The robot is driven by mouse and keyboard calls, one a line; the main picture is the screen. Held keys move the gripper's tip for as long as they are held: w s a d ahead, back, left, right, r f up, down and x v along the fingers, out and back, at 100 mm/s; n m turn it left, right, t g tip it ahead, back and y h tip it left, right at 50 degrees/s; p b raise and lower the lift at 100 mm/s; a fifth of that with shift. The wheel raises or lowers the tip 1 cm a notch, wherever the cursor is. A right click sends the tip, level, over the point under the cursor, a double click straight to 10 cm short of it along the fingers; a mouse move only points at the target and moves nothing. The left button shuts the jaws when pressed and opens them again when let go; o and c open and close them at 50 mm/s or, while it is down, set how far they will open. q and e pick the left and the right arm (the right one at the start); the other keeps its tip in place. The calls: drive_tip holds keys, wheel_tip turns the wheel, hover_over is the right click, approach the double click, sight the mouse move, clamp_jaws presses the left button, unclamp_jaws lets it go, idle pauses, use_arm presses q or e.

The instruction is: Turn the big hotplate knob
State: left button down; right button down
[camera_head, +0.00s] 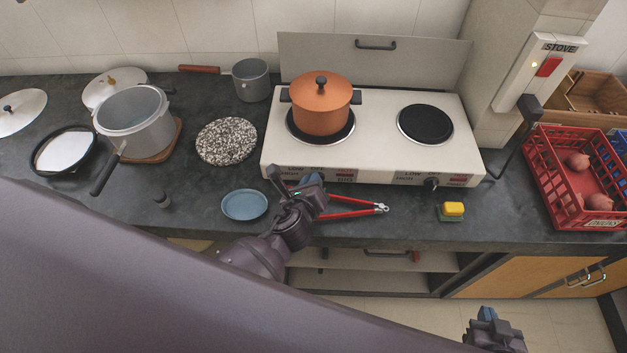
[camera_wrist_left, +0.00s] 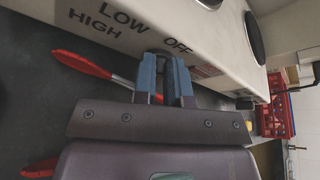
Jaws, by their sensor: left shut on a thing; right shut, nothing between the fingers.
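The white hotplate (camera_head: 375,130) stands on the dark counter, with a large left plate and a smaller right plate. My left gripper (camera_head: 312,179) is at its front panel, beside the BIG label. In the left wrist view its blue fingers (camera_wrist_left: 164,62) are shut on the big knob, just below the LOW, OFF and HIGH marks. The knob is mostly hidden by the fingers, so its pointer cannot be read. The small knob (camera_head: 430,184) shows on the right of the panel. My right gripper (camera_head: 488,318) is shut and empty, low in front of the counter.
An orange pot (camera_head: 320,105) sits on the large plate. Red-handled tongs (camera_head: 350,212), a blue saucer (camera_head: 244,204) and a yellow-green sponge (camera_head: 451,211) lie near the hotplate's front. A red crate (camera_head: 560,190) stands right, and a grey pot (camera_head: 135,120) stands left.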

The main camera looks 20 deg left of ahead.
use_arm(q)
drive_tip(key=shift+a+n, duration=0.15)
drive_tip(key=shift+n, duration=0.25)
drive_tip(key=c, duration=1.2)
unclamp_jaws()
drive_tip(key=shift+o, duration=0.2)
drive_tip(key=v, duration=1.1)
drive_tip(key=shift+a+f, duration=0.1)
